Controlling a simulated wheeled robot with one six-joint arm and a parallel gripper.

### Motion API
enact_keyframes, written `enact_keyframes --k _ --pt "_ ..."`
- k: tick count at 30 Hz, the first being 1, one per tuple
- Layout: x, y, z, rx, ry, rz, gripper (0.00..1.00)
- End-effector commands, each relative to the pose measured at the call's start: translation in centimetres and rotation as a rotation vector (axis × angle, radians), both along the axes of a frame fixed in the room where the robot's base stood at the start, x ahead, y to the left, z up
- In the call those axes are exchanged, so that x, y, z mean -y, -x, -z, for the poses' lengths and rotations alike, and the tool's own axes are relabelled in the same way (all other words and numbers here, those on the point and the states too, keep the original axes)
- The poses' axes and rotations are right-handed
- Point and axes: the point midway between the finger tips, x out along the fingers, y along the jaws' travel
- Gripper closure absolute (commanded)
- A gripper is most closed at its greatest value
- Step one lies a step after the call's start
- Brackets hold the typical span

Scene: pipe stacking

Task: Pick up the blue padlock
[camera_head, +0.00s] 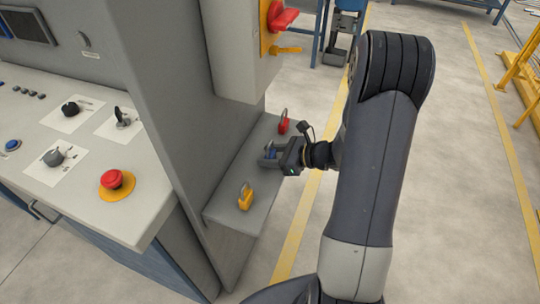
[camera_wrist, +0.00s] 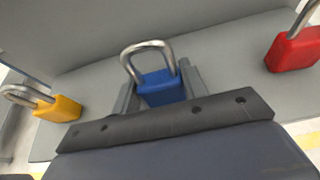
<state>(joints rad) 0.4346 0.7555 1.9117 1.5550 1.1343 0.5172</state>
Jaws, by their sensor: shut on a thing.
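The blue padlock (camera_wrist: 160,88) has a blue body and a silver shackle, and sits between the two fingers of my gripper (camera_wrist: 158,95) in the wrist view. My gripper is shut on its body. In the head view my gripper (camera_head: 272,155) is over the grey shelf, and the blue padlock (camera_head: 270,153) shows only as a small blue patch between the fingers. I cannot tell whether the padlock touches the shelf.
The grey shelf (camera_head: 230,204) also bears a yellow padlock (camera_head: 246,198) nearer the front and a red padlock (camera_head: 284,122) farther back. A grey cabinet wall (camera_head: 165,90) rises to the left. A control panel with a red button (camera_head: 112,179) stands beyond it.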

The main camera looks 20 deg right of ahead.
Motion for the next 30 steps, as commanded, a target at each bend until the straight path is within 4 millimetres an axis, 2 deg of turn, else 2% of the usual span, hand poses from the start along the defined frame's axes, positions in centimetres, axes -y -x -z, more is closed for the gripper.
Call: enact_keyframes --k 5,12,18,23,30 --pt "0.0 0.0 -1.8 0.005 0.002 -0.001 0.83" --pt "0.0 0.0 -6.3 0.006 0.002 0.0 0.83" --pt "0.0 0.0 -9.1 0.004 0.002 -0.001 0.83" --pt "0.0 0.0 -9.9 0.001 0.001 -0.001 0.83" --pt "0.0 0.0 -10.0 0.0 0.0 0.0 0.83"
